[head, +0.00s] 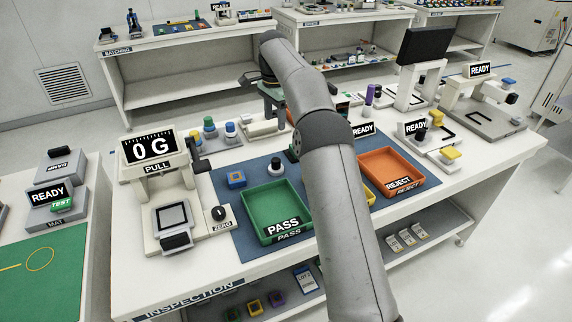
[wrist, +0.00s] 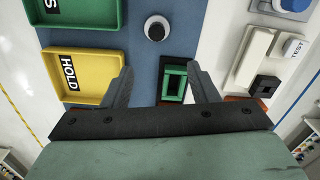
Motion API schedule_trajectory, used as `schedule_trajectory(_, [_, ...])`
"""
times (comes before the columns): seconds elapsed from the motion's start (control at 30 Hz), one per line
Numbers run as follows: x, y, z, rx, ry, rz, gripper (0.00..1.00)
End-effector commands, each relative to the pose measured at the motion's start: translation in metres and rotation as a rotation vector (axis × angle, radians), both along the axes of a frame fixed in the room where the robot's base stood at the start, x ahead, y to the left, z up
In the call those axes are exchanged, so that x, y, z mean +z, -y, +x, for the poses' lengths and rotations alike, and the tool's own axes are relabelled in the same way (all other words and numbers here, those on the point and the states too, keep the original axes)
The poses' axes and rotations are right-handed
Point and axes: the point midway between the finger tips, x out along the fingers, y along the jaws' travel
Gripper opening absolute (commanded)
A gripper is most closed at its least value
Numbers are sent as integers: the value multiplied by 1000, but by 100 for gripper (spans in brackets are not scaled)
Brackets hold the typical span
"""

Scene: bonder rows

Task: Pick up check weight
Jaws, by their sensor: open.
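A small round white piece with a black knob on top, which looks like the check weight, stands on the blue mat in the wrist view (wrist: 156,28). In the head view it appears as a small pale piece with a dark top (head: 277,168), behind the green PASS tray. My gripper (wrist: 159,72) is open and empty. The round piece lies beyond the fingertips, apart from them. In the head view my gripper (head: 271,110) hangs above the back of the bench, its fingertips hard to make out.
A green-and-black square block (wrist: 173,82) lies below the finger gap. The yellow HOLD tray (wrist: 112,64) is beside the left finger. The PASS tray (head: 258,226), orange REJECT tray (head: 418,163) and scale (head: 172,232) stand nearby. My arm hides the bench's middle.

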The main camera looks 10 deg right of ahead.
Motion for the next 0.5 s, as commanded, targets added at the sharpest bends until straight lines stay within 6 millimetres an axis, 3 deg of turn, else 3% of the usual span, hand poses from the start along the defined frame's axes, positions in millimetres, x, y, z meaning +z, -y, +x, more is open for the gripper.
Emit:
schedule_trajectory(0.3, [-69,0,-2,2,-4,0,54])
schedule_trajectory(0.5, [-101,0,-1,3,-2,0,54])
